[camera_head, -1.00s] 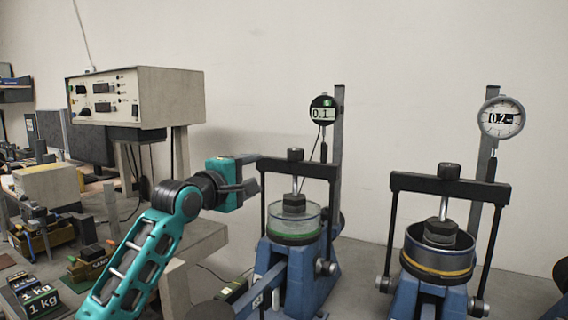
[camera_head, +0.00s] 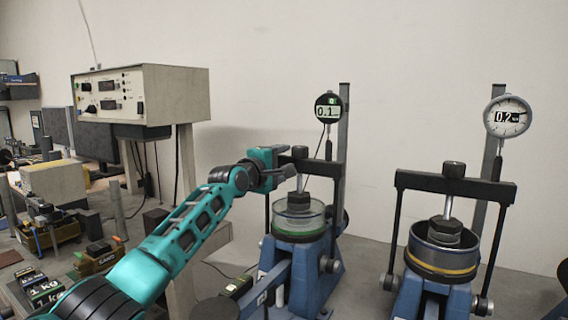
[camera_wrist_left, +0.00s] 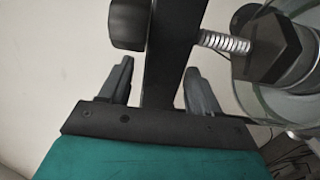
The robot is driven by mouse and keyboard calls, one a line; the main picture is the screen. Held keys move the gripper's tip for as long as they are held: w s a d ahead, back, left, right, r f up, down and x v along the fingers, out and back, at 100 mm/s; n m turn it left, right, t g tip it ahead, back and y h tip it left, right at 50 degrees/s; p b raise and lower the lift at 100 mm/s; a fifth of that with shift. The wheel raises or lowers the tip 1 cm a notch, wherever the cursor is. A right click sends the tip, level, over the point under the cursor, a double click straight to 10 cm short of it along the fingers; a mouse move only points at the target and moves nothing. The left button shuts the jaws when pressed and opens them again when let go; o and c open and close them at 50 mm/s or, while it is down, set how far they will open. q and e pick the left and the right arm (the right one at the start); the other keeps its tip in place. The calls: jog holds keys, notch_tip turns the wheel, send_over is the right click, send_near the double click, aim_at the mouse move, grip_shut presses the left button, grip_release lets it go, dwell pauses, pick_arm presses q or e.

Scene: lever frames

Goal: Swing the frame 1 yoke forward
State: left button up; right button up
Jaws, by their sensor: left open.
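The left lever frame (camera_head: 300,262) is blue and has a black yoke (camera_head: 320,168) standing upright over a clear cell with a green band (camera_head: 298,222). My left gripper (camera_head: 287,168) is at the left end of this yoke's crossbar. In the left wrist view the gripper (camera_wrist_left: 160,85) is open, with the black crossbar (camera_wrist_left: 162,50) between its two fingers. A gap shows on each side of the bar. A black knob (camera_wrist_left: 128,24) and a threaded rod with a hex nut (camera_wrist_left: 272,48) lie on either side of the bar. My right gripper is not in view.
A second blue frame with a black yoke (camera_head: 455,185) and a round dial (camera_head: 507,117) stands at the right. A digital gauge (camera_head: 327,106) is behind the left frame. A control box (camera_head: 140,93) and 1 kg weights (camera_head: 42,290) are at the left.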

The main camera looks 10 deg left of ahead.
pick_arm(q)
jog(key=shift+x, duration=0.8)
grip_shut()
